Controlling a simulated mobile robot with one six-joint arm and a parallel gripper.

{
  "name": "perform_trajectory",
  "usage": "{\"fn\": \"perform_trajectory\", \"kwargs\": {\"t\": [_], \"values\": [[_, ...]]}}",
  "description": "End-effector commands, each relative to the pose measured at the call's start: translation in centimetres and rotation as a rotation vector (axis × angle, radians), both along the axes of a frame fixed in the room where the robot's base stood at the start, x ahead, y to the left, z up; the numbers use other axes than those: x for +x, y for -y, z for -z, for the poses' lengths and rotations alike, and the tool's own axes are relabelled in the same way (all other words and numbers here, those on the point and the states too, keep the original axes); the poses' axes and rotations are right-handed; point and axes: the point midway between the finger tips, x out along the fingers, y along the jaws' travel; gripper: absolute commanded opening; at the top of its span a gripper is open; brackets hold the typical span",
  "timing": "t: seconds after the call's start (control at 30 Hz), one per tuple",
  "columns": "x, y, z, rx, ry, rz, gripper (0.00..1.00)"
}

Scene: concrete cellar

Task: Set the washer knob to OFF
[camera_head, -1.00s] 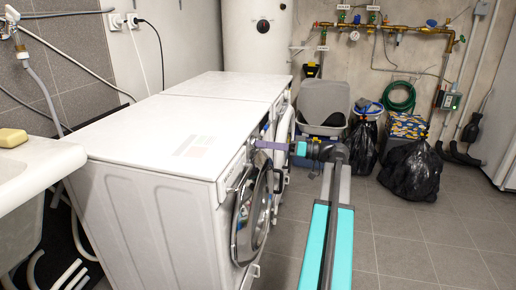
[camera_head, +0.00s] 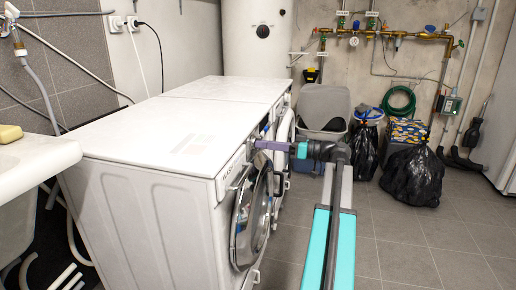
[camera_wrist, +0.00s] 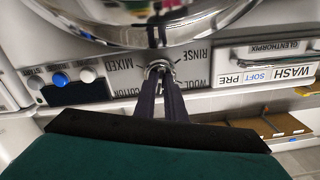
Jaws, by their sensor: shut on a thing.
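The white washer (camera_head: 140,210) stands nearest in the head view, its round glass door (camera_head: 250,218) standing out from the front. My gripper (camera_head: 258,145) reaches the upper front edge of this washer. In the wrist view, my gripper's two dark fingers (camera_wrist: 160,88) are shut on the round silvery washer knob (camera_wrist: 160,70). The printed panel (camera_wrist: 190,72) around it shows MIXED, RINSE, WOOL and COTTON. The OFF mark does not show, and I cannot tell which mark the knob points at. The fingers hide part of the knob and panel.
The detergent drawer (camera_wrist: 265,68) is beside the knob, and a blue button (camera_wrist: 61,79) is on its other side. A second white machine (camera_head: 220,88) stands behind. Black bags (camera_head: 412,175) and a grey bin (camera_head: 323,108) lie beyond. The tiled floor (camera_head: 410,250) at right is clear.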

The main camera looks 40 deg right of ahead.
Motion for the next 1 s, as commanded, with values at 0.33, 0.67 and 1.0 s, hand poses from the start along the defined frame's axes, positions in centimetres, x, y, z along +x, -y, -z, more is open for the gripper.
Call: {"fn": "perform_trajectory", "kwargs": {"t": [0.33,0.67,1.0], "values": [[0.12,-0.16,-0.16,-0.029,0.021,-0.002,0.0],[0.14,-0.16,-0.04,-0.038,0.027,-0.002,0.0],[0.15,-0.14,0.05,-0.094,0.062,-0.002,0.0]]}}
